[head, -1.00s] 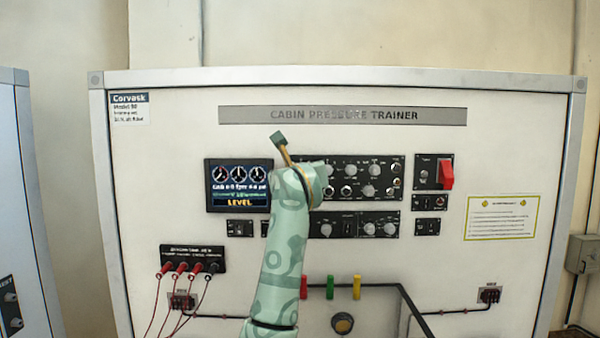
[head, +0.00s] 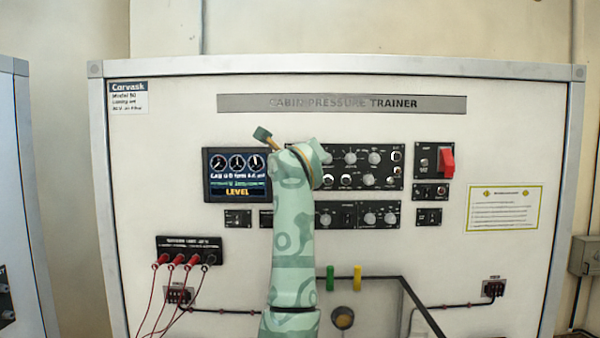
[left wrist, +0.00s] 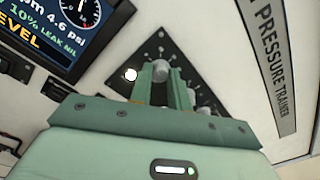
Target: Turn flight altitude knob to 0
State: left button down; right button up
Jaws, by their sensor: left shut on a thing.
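The upper knob panel (head: 384,182) is a black strip with several grey knobs on the trainer face. My left arm covers its left end in the head view. In the left wrist view, the jaws of my left gripper (left wrist: 163,74) are shut on a grey round knob (left wrist: 161,69) with white scale marks around it. This knob is near the panel end beside the display. Its label and pointer cannot be read, so I cannot confirm it is the flight altitude knob. My right gripper is not in view.
A display (head: 237,189) reading "LEVEL" is left of my arm. A red switch cover (head: 446,162) is at the right. A lower knob panel (head: 378,213) sits below. Red leads (head: 170,290) hang from a jack box at lower left.

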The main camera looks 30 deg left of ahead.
pick_arm(q)
jog(key=n+b, duration=0.2)
jog(key=n, duration=0.2)
jog(key=shift+b, duration=0.35)
dwell(0.3)
jog(key=c, duration=1.3)
grip_release()
